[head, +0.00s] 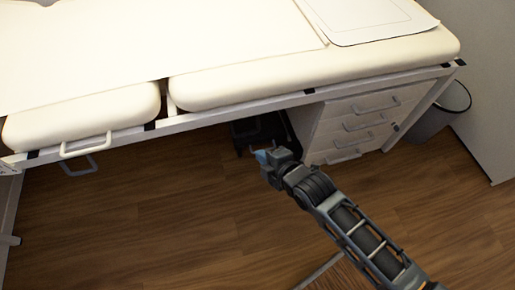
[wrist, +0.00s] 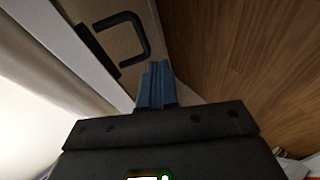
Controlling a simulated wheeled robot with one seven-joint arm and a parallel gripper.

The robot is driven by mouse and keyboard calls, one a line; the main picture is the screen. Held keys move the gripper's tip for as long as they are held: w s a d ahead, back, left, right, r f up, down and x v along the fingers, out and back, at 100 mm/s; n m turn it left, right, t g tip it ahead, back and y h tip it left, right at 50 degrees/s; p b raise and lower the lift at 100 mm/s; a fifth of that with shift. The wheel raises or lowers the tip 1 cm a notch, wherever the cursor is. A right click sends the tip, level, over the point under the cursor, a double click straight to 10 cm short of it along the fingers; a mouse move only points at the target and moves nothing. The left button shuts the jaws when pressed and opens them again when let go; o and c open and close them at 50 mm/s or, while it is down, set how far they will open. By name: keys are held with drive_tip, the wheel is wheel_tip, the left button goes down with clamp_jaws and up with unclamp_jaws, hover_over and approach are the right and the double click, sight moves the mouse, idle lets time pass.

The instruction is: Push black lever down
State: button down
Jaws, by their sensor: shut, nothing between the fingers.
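My gripper (head: 263,157) has blue fingertips pressed together and is empty. In the head view it is in front of the examination bed's underside, left of the drawer cabinet. The wrist view shows the shut blue fingers (wrist: 156,84) pointing toward a pale panel. A dark U-shaped handle (wrist: 130,38) is on that panel, ahead and slightly left of the fingertips, apparently apart from them. I cannot tell whether it is the black lever. In the head view, a dark object (head: 259,131) sits under the bed behind my gripper; its shape is unclear. No black lever is clearly identifiable.
The cream bed cushion (head: 300,72) rests on a white frame (head: 215,112). A white drawer cabinet (head: 318,135) stands under its right side, with a grey bin (head: 436,118) farther right. A white handle (head: 86,147) hangs at left. The wooden floor (head: 180,215) is open in front.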

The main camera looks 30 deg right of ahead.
drive_tip(key=shift+p+v, duration=0.35)
drive_tip(key=shift+v, duration=2.25)
drive_tip(key=shift+s+a+f, duration=0.1)
drive_tip(key=shift+f, duration=0.05)
drive_tip(key=s+r+m+t+p, duration=0.1)
drive_tip(key=s+r+m+p, duration=0.3)
drive_tip(key=s+r+m, duration=0.3)
drive_tip(key=s+r+m+t+p, duration=0.2)
drive_tip(key=s+r+m+p, duration=0.3)
drive_tip(key=s+r, duration=1.3)
wheel_tip(320, 180, up, 7)
drive_tip(key=m, duration=0.3)
drive_tip(key=shift+s+a+m, duration=0.2)
drive_tip(key=shift+a+m, duration=0.05)
drive_tip(key=shift+m, duration=0.05)
drive_tip(key=shift+r, duration=0.1)
